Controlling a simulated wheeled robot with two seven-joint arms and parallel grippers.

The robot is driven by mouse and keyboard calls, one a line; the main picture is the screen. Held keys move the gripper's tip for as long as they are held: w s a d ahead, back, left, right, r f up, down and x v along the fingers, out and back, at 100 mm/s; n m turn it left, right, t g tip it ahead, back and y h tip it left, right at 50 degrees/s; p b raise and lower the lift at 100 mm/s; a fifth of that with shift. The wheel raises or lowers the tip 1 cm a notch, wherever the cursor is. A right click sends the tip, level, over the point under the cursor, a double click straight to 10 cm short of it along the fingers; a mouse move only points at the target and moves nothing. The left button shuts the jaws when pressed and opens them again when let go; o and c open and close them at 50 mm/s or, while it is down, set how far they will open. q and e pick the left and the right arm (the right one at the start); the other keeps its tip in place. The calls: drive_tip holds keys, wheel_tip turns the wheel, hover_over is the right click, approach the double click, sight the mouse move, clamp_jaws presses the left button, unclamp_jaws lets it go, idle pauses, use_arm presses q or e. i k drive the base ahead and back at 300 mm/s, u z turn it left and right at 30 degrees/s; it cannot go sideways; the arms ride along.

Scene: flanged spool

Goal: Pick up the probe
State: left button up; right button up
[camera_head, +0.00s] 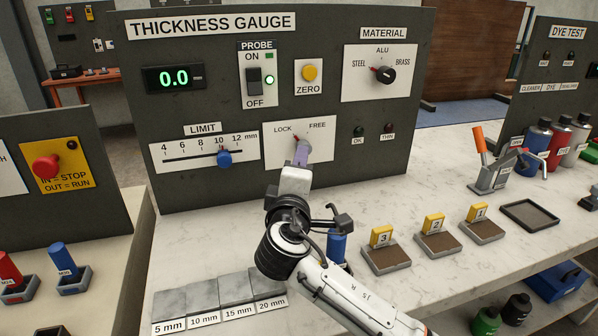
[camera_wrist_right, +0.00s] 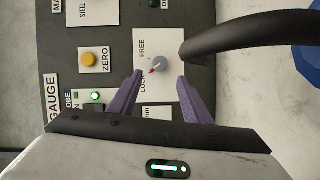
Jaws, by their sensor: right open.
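A blue upright cylinder (camera_head: 337,248), which may be the probe, stands on the counter in front of the gauge panel. My right arm and a dark bracket partly hide it, and its label is not readable. My right gripper (camera_head: 302,150) is away from it, at the panel in front of the LOCK/FREE knob. In the wrist view, its purple fingers (camera_wrist_right: 158,88) are apart with nothing between them. The grey knob (camera_wrist_right: 159,60) lies just beyond the fingertips, its red mark toward LOCK. Whether they touch it is unclear. My left gripper is not in view.
The gauge panel (camera_head: 220,110) reads 0.0, with the PROBE switch (camera_head: 254,82) ON and its green light lit. Step blocks (camera_head: 225,290) lie at front left. Numbered yellow-topped blocks (camera_head: 437,240) and an empty dark tray (camera_head: 529,215) are to the right.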

sight(335, 245)
drive_tip(key=k, duration=1)
